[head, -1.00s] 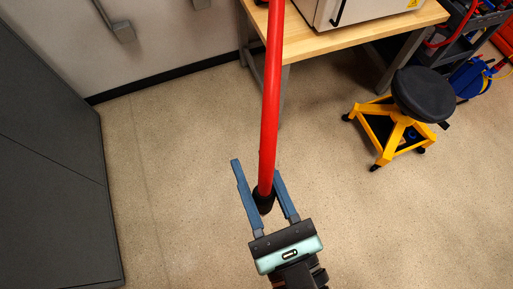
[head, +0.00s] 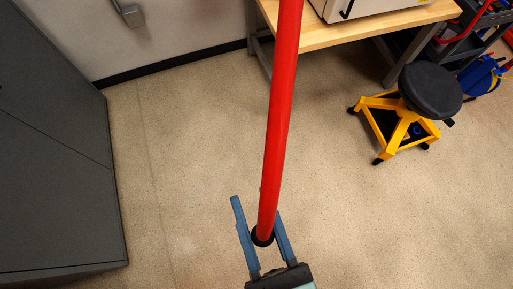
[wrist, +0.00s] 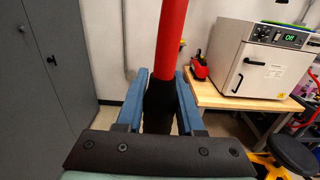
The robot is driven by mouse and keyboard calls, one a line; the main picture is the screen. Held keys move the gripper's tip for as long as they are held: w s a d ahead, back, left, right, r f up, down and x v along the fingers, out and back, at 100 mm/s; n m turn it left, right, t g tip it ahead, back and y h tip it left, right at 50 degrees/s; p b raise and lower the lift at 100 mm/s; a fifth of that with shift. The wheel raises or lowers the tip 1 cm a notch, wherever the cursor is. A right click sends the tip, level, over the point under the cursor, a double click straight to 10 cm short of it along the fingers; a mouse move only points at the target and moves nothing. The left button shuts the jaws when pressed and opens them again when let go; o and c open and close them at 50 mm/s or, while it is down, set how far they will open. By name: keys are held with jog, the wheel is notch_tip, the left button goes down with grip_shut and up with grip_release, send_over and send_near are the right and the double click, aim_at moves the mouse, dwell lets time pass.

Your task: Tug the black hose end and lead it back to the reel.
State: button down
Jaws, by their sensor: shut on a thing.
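The black hose end (head: 262,238) sits between the blue fingers of my gripper (head: 257,212), at the bottom middle of the head view. The red hose (head: 280,120) runs from it up and out of the top of the picture. In the wrist view my gripper (wrist: 160,82) is shut on the black end (wrist: 160,103), with the red hose (wrist: 171,35) rising above it. Where the red hose leads is out of view. A blue item (head: 483,75) at the far right may be a reel; I cannot tell.
A grey cabinet (head: 55,160) stands at the left. A wooden bench (head: 385,32) with a white oven (wrist: 262,60) is at the back. A yellow stool with a black seat (head: 430,90) stands at the right. The floor (head: 360,225) between is clear.

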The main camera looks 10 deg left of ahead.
jog(key=shift+s+d+r+p, duration=0.1)
jog(key=shift+s+r+p, duration=0.1)
jog(key=shift+s+p, duration=1)
jog(key=shift+f+p, duration=0.1)
jog(key=shift+p, duration=0.5)
jog(key=shift+s+f, duration=0.1)
